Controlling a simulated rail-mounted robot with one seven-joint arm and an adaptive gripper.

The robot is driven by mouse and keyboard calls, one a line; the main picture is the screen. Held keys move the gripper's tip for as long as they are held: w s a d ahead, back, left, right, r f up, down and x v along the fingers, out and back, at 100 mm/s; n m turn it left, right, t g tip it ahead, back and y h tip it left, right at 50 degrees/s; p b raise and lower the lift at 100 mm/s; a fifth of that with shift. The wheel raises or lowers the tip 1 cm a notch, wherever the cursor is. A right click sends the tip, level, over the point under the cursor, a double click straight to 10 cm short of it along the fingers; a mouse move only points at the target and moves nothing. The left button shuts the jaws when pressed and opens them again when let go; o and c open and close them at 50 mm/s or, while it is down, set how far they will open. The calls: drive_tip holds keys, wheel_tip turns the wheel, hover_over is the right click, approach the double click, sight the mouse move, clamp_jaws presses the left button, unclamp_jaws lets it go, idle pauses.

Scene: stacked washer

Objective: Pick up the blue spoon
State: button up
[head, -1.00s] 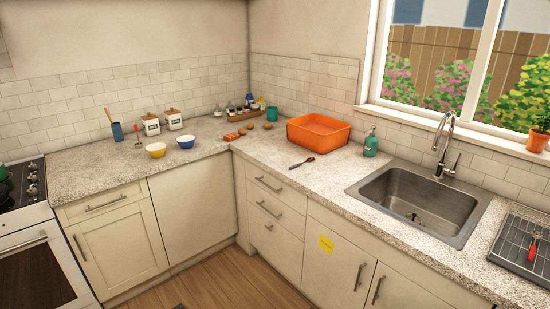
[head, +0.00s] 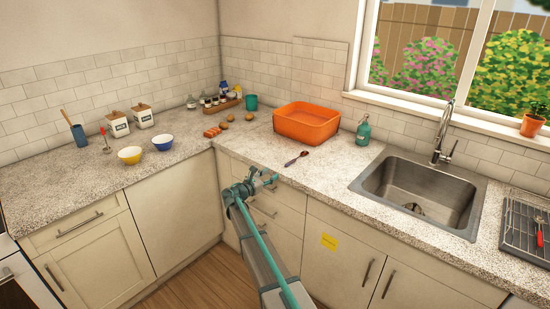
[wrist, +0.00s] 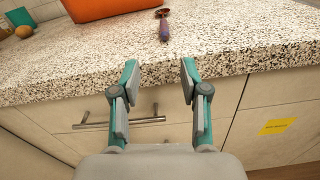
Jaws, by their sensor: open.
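A spoon (head: 297,158) lies on the speckled counter in front of the orange tub, close to the counter's front edge. In the wrist view the spoon (wrist: 164,28) has a dull purple-blue handle pointing toward me and a brownish bowl end farther away. My gripper (head: 266,181) is in front of the counter edge, near the drawers and short of the spoon. In the wrist view its two fingers (wrist: 158,78) are spread apart with nothing between them, and the spoon lies ahead, roughly in line with the gap.
The orange tub (head: 306,122) stands just behind the spoon. A green soap bottle (head: 363,131) and the sink (head: 420,195) are to the right. Small food items (head: 225,124) lie to the left; yellow (head: 130,155) and blue (head: 163,142) bowls stand farther left. The counter around the spoon is clear.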

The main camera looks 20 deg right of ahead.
sight(285, 166)
drive_tip(key=shift+n, duration=0.8)
drive_tip(key=p+x, duration=0.1)
drive_tip(key=x, duration=0.2)
drive_tip(key=p+x, duration=0.1)
drive_tip(key=x, duration=0.3)
drive_tip(key=p+x, duration=0.1)
drive_tip(key=x, duration=0.3)
drive_tip(key=shift+s+d+r+p, duration=0.2)
drive_tip(key=shift+s+r+p, duration=0.15)
drive_tip(key=shift+r, duration=0.05)
clamp_jaws()
